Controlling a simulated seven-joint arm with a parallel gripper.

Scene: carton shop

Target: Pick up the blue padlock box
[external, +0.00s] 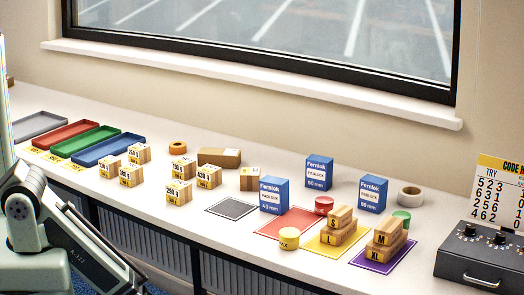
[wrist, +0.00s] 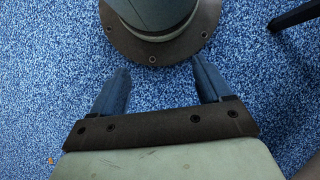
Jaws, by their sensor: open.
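Three blue padlock boxes with white labels stand upright on the white counter in the external view. One blue padlock box (external: 274,195) is at the left, beside the red mat and marked 40 mm. Another blue padlock box (external: 319,172) stands farther back in the middle. A third blue padlock box (external: 372,193) stands to the right; the size print on these two is small. My gripper (wrist: 160,68) is open and empty in the wrist view, over blue speckled floor and my own base. No box shows in that view. The fingers are not visible in the external view.
A red mat (external: 283,224), yellow mat (external: 317,248) and purple mat (external: 361,262) lie in front of the boxes, with stacked wooden blocks on the last two. Several weight-marked cartons (external: 179,193) stand left.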

